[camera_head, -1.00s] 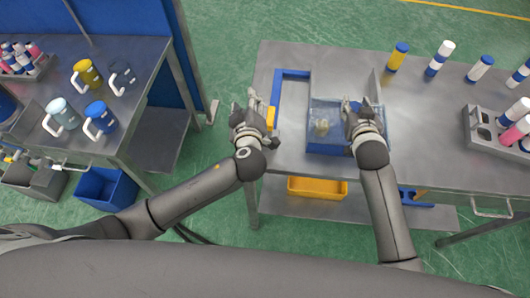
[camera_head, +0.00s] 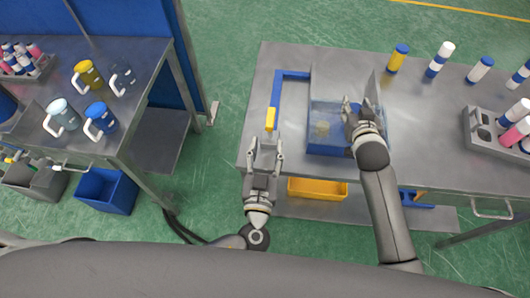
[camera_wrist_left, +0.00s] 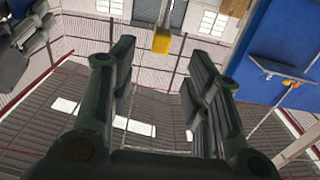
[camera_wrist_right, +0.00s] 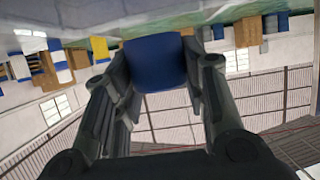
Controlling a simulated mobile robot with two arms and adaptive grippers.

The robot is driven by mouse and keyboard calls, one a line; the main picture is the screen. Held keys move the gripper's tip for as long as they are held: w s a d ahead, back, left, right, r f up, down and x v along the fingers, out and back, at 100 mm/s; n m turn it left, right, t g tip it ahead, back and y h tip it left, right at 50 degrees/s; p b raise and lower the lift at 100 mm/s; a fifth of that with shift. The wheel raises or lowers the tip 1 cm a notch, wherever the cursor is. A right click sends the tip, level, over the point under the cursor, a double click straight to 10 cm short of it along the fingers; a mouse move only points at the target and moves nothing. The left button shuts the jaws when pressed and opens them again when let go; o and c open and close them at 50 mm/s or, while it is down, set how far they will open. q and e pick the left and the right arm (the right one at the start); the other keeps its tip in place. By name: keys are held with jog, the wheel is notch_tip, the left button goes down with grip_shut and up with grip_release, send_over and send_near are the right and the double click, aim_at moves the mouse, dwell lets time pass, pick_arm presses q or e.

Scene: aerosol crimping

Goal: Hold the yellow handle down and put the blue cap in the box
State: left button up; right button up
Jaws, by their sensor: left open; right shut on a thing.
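The yellow handle (camera_head: 270,119) sits at the front end of a blue bar on the bench's left part. My left gripper (camera_head: 265,146) is open and empty, just in front of the handle. The left wrist view shows the yellow handle (camera_wrist_left: 161,43) beyond the open fingers, apart from them. My right gripper (camera_head: 351,106) is over the right side of a clear-walled box with a blue base (camera_head: 325,150). In the right wrist view, its fingers are shut on a blue rounded piece that looks like the blue cap (camera_wrist_right: 156,62). The cap is hidden in the head view.
A pale round part (camera_head: 322,129) shows inside the clear box. A yellow bin (camera_head: 317,188) is under the bench. Several cans, including a yellow can with a blue top (camera_head: 397,57), and a grey rack (camera_head: 478,128) stand on the right. Another table (camera_head: 140,60) holds mugs.

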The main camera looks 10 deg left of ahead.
aim_at(272, 109)
pick_arm(q)
jog(key=w, duration=1)
jog(key=shift+w, duration=0.4)
grip_shut()
jog(key=shift+f, duration=0.1)
pick_arm(e)
jog(key=shift+f, duration=0.15)
